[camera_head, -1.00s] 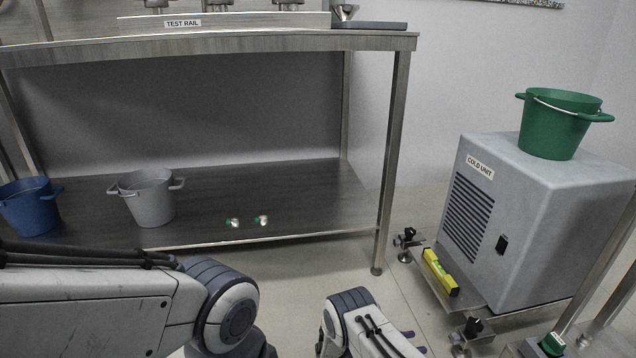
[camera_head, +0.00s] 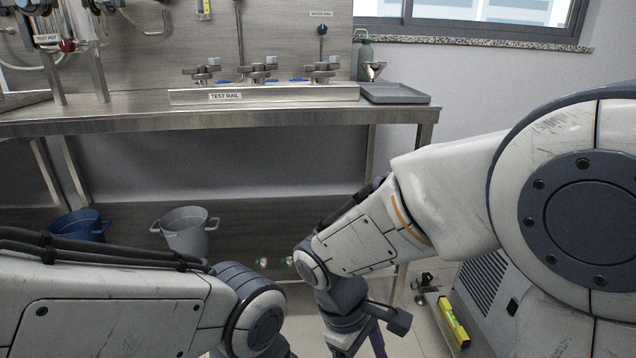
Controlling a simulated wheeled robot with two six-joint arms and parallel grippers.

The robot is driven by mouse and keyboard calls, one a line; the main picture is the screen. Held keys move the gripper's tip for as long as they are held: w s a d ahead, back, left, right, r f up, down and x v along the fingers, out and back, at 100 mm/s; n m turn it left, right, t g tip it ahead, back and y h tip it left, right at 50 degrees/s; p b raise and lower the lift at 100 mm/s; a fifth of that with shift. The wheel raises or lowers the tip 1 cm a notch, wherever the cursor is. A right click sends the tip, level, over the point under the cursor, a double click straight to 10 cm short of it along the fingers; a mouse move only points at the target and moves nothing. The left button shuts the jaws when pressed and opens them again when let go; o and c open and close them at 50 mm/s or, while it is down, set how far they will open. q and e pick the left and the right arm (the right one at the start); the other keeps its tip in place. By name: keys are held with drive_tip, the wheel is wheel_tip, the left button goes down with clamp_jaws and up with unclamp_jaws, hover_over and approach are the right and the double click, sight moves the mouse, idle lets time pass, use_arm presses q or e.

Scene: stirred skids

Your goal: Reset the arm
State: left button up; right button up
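My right arm (camera_head: 445,200) reaches in from the right and bends down near the middle, in front of the bench. The dark upper part of my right gripper (camera_head: 356,338) shows at the bottom edge. Its fingertips are cut off, so I cannot tell whether it is open or shut. My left arm (camera_head: 120,305) lies across the lower left. Its wrist end drops out at the bottom, and the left gripper is out of the frame.
A steel bench (camera_head: 290,116) carries the test rail (camera_head: 265,95) and a grey tray (camera_head: 393,93). The cold unit (camera_head: 482,285), lower right, is mostly hidden by my arm. A yellow level (camera_head: 453,322) lies beside it.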

drive_tip(key=s+a+r+m+t+y+p, duration=0.1)
drive_tip(key=s+a+r+m+y+p, duration=0.25)
drive_tip(key=s+r, duration=0.5)
wheel_tip(320, 180, up, 38)
drive_tip(key=s+y+p, duration=0.1)
drive_tip(key=p, duration=3.7)
drive_tip(key=shift+d+f, duration=0.15)
drive_tip(key=shift+f, duration=0.05)
